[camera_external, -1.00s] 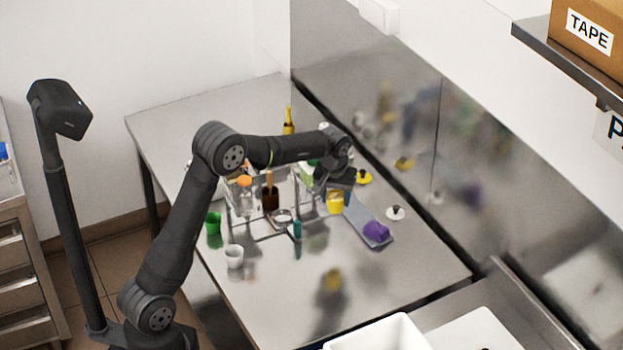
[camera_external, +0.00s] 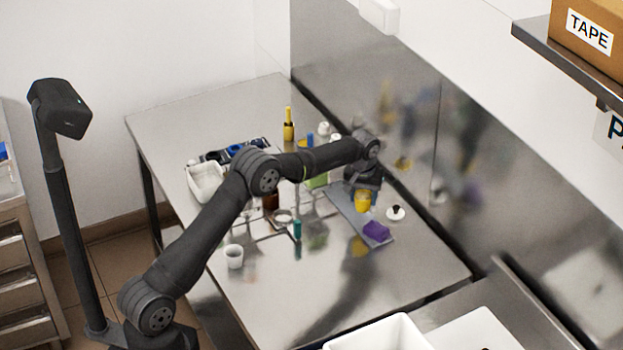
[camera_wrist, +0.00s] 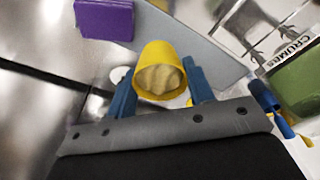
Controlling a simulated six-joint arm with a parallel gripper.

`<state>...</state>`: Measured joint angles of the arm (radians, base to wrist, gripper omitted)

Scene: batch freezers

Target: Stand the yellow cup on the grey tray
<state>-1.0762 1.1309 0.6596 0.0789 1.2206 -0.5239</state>
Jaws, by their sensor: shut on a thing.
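The yellow cup (camera_external: 362,201) is held between the blue fingers of my gripper (camera_wrist: 158,75). In the wrist view the cup (camera_wrist: 152,58) shows its open mouth, with a pale beige filling inside. The grey tray (camera_external: 349,213) is a long narrow strip on the steel table. In the external view the cup overlaps the tray's middle; whether its base touches the tray cannot be told. The tray (camera_wrist: 208,50) also shows just beyond the cup in the wrist view. A purple block (camera_external: 377,231) sits at the tray's near end.
A white disc with a dark knob (camera_external: 395,213) lies right of the tray. A green crumbs container (camera_wrist: 298,80) stands beside the tray. A wire rack, a teal item (camera_external: 297,229) and a white cup (camera_external: 233,256) are to the left.

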